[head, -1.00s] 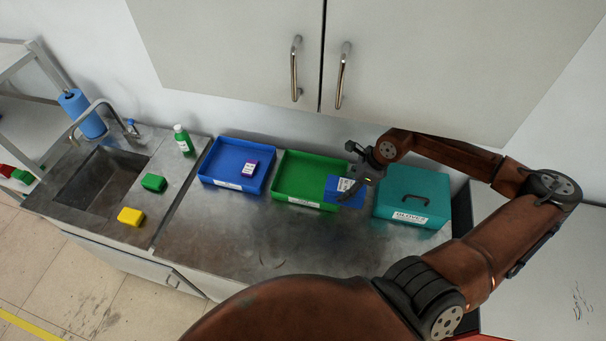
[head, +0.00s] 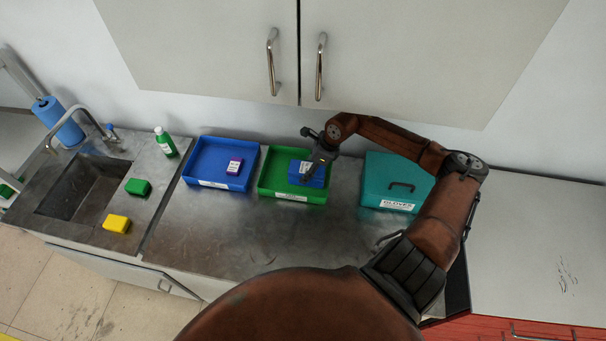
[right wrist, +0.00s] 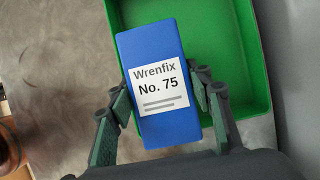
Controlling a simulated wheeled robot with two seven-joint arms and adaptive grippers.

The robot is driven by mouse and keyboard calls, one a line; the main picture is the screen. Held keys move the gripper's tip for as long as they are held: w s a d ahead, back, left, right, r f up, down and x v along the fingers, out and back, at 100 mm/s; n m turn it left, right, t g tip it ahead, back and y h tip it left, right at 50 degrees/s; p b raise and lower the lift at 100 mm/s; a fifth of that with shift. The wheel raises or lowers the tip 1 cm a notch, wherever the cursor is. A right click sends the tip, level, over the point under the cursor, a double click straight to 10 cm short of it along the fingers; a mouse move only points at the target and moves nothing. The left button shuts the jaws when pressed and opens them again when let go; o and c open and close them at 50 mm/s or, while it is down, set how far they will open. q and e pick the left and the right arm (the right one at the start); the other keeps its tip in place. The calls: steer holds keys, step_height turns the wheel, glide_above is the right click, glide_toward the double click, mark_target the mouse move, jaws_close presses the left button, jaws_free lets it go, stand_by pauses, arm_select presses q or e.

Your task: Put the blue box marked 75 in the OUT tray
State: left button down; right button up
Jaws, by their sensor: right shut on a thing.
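The blue box (right wrist: 152,50) reads "Wrenfix No. 75" on its white label in the right wrist view. My right gripper (right wrist: 163,92) is shut on it, one finger along each side. In the head view the right gripper (head: 308,173) and the blue box (head: 321,181) are over the right part of the green tray (head: 268,173). I cannot tell whether the box touches the tray floor. The green tray (right wrist: 252,70) shows behind the box in the wrist view. Its front label is too small to read. My left gripper is not in view.
A green bottle (head: 166,143) and a sink are further left. The counter in front is clear.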

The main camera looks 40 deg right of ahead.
steer(key=shift+w+f, duration=1)
steer(key=shift+f, duration=0.05)
steer(key=f+p, duration=0.1)
steer(key=f, duration=0.2)
steer(key=shift+w+p, duration=0.2)
steer(key=shift+p, duration=0.15)
steer(key=shift+f, duration=0.25)
steer(key=shift+f, duration=0.15)
steer(key=o, duration=1.5)
steer(key=shift+s, duration=0.1)
steer(key=shift+c, duration=0.2)
